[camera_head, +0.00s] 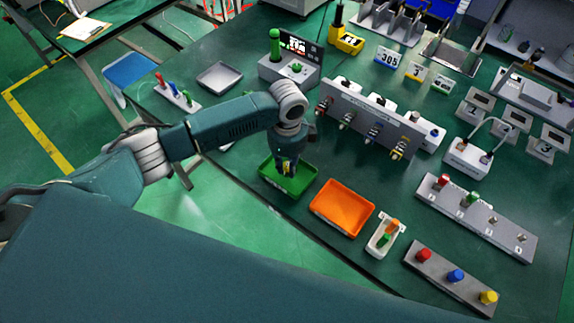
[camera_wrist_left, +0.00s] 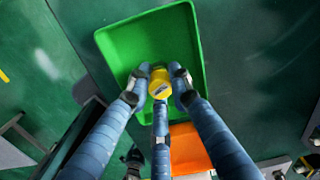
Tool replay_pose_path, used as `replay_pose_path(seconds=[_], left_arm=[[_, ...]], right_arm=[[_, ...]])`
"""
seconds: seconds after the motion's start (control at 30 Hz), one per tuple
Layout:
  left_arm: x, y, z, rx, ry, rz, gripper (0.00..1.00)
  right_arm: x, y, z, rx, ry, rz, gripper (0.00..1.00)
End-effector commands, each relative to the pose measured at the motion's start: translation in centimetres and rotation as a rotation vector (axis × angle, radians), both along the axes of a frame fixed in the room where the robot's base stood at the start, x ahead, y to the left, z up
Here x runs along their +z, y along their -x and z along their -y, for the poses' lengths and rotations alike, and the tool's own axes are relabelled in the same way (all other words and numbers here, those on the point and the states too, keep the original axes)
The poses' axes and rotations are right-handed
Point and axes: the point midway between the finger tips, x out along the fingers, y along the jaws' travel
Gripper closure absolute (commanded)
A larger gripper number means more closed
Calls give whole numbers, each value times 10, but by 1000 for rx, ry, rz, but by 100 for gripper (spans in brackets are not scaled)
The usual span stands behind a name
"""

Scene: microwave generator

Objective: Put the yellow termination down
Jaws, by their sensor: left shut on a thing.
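My left gripper (camera_head: 287,168) points down over the green tray (camera_head: 302,183) in the head view. In the left wrist view my left gripper (camera_wrist_left: 157,85) has its fingers closed around the yellow termination (camera_wrist_left: 159,78). The termination is a small yellow piece with a metallic end, held over the green tray (camera_wrist_left: 187,22). Whether it touches the tray floor I cannot tell. In the head view the fingers mostly hide the termination. My right gripper is in neither view.
An orange tray (camera_head: 341,208) lies right of the green tray, with a small white holder (camera_head: 385,236) beside it. A grey bar (camera_head: 450,278) with red, blue and yellow pieces stands at the front right. A connector panel (camera_head: 370,120) stands behind. The table's front edge is close to the green tray.

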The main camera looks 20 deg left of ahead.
Motion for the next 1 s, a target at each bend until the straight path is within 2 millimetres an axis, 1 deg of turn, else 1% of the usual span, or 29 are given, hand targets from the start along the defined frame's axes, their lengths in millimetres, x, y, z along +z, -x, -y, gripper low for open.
replay_pose_path(seconds=[0.03,0.07,0.1,0.17,0.2,0.47,0.57,0.63,0.67,1.0], left_arm=[[-8,5,0,-1,-2,-11,100],[-9,6,0,-1,-2,-12,100],[-10,6,0,-1,-2,-14,76],[-10,7,0,-1,-3,-15,64],[-9,6,0,-1,-2,-14,61],[-6,5,0,-1,-2,-10,61],[0,4,0,-1,-2,-9,61],[10,4,0,-2,-1,-8,61],[13,3,0,-2,0,-7,61],[87,3,1,-1,0,-5,61]], right_arm=[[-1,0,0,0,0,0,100],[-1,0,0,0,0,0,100],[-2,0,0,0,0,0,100],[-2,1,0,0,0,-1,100],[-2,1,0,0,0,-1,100],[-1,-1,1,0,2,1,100],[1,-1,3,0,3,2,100],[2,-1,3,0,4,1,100],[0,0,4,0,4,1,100],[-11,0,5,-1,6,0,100]])
